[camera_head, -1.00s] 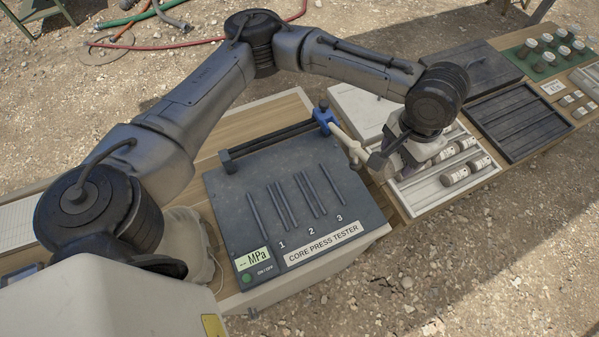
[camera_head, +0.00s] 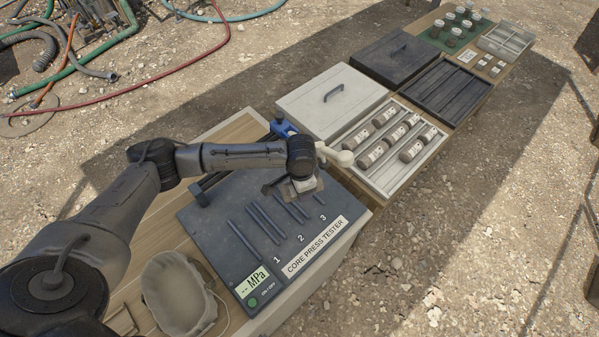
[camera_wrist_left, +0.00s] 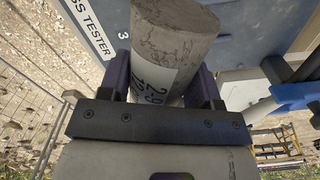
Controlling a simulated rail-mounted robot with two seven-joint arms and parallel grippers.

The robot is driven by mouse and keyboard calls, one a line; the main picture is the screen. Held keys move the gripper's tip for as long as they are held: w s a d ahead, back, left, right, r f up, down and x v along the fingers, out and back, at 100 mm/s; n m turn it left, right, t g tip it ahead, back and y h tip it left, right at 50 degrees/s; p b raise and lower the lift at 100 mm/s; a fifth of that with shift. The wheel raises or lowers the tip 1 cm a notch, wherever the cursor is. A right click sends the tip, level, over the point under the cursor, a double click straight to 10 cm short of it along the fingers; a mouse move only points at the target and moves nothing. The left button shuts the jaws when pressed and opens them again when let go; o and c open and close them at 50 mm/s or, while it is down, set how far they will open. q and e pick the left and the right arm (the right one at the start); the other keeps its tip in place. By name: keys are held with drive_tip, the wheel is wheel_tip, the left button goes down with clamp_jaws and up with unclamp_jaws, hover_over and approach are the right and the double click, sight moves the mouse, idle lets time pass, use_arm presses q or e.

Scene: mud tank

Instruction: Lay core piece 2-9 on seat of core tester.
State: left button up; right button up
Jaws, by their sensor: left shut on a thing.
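My left gripper (camera_head: 303,190) is over the far right part of the core tester (camera_head: 213,222), near the slot marked 3. In the left wrist view its two dark fingers (camera_wrist_left: 162,88) are shut on a grey cylindrical core piece (camera_wrist_left: 175,35) with a white label that seems to read 2-9. The core piece is hidden under the wrist in the head view. The tester has dark parallel bars forming seats (camera_head: 262,222) numbered 1, 2 and 3; the far ends by 3 are partly covered. Whether the core touches the tester I cannot tell. My right gripper is not in view.
A blue clamp (camera_head: 284,128) and a pale lever (camera_head: 340,157) stand close beside my left wrist. A white core tray (camera_head: 375,178) with several core pieces lies right of the tester. A lidded white box (camera_head: 318,112) is behind. A cloth bag (camera_head: 178,295) sits at front left.

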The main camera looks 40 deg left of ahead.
use_arm(q)
drive_tip(key=w+a+f+m+b, duration=0.1)
drive_tip(key=f+m+b, duration=0.1)
drive_tip(key=m+b, duration=0.1)
drive_tip(key=w+a+f+m+b, duration=0.1)
drive_tip(key=f+m+b, duration=0.2)
drive_tip(key=m, duration=0.3)
drive_tip(key=w+a+f+m+b, duration=0.1)
drive_tip(key=f+m+b, duration=0.2)
drive_tip(key=m, duration=0.2)
drive_tip(key=shift+w+a+f, duration=0.1)
drive_tip(key=shift+w+a, duration=0.2)
drive_tip(key=shift+a, duration=0.05)
drive_tip(key=shift+f+b, duration=0.3)
drive_tip(key=shift+f, duration=1.05)
drive_tip(key=shift+p, duration=0.55)
drive_tip(key=shift+f, duration=0.3)
idle(0.5)
